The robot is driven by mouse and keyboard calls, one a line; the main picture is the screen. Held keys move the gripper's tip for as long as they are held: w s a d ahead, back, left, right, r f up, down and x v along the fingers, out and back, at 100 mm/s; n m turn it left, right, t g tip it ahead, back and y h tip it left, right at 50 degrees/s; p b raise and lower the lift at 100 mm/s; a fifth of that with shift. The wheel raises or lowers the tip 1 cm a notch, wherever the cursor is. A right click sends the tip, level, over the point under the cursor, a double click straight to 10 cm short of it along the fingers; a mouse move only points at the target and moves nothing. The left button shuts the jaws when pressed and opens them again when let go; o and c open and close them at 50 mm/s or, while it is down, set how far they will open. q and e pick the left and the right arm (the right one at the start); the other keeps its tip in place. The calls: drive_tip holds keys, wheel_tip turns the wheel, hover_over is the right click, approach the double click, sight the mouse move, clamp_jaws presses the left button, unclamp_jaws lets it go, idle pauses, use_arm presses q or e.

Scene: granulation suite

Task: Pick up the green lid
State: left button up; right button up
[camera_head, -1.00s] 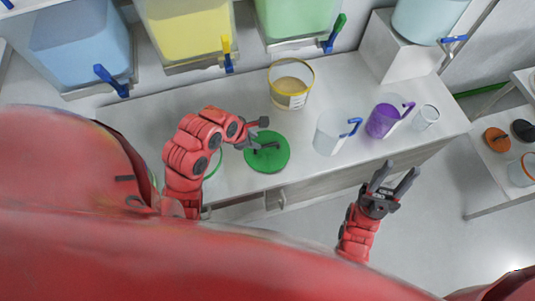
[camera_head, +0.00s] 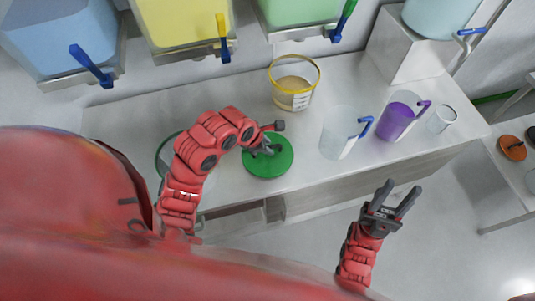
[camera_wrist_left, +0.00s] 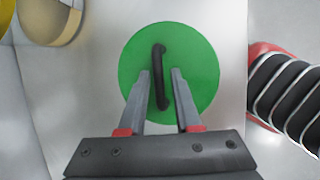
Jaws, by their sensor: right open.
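The green lid (camera_head: 268,160) lies flat on the bench, round, with a dark bar handle. It also shows in the left wrist view (camera_wrist_left: 200,62), its black handle (camera_wrist_left: 160,75) standing across the middle. My left gripper (camera_head: 270,147) is over the lid; in the left wrist view its two fingers (camera_wrist_left: 160,78) are apart, one on each side of the handle, with gaps visible. Whether the fingertips touch the lid cannot be told. My right gripper (camera_head: 397,193) is open and empty, in front of the bench, away from the lid.
A yellow-rimmed tub (camera_head: 294,88) stands behind the lid. A clear jug (camera_head: 338,142), a purple jug (camera_head: 394,122) and a small white cup (camera_head: 442,119) stand to the right. A green-rimmed container (camera_head: 163,150) is partly hidden behind my left arm. Coloured bins line the back.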

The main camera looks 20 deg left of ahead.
sight(270, 146)
use_arm(q)
drive_tip(key=shift+x, duration=1.5)
drive_tip(key=shift+w, duration=0.15)
clamp_jaws()
